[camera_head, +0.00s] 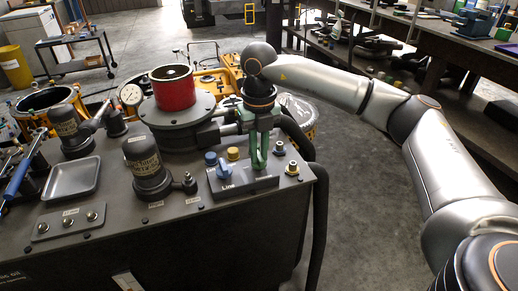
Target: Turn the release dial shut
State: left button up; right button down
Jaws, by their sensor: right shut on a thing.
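My right gripper (258,165) comes down from above, its green fingers pointing at the dark control block (236,191) at the bench's right front. The fingers are closed together on a small part on the block, which they mostly hide. I take this part to be the release dial, but its turn position cannot be read. To the left on the same block stand a blue knob (224,171) and a brass-yellow knob (233,153). My left gripper is not in view.
Brass fittings (292,168) stand right of the block. A dark cylinder (146,167), a red cylinder (173,88) on a round flange and a grey tray (72,178) crowd the bench. Black hoses (319,205) hang at its right edge.

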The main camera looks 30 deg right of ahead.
jog(key=shift+r, duration=0.1)
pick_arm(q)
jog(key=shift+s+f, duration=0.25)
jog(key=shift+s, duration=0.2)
pick_arm(e)
jog(key=shift+w, duration=0.1)
jog(key=c, duration=1.1)
grip_release()
jog(key=shift+o, duration=1.2)
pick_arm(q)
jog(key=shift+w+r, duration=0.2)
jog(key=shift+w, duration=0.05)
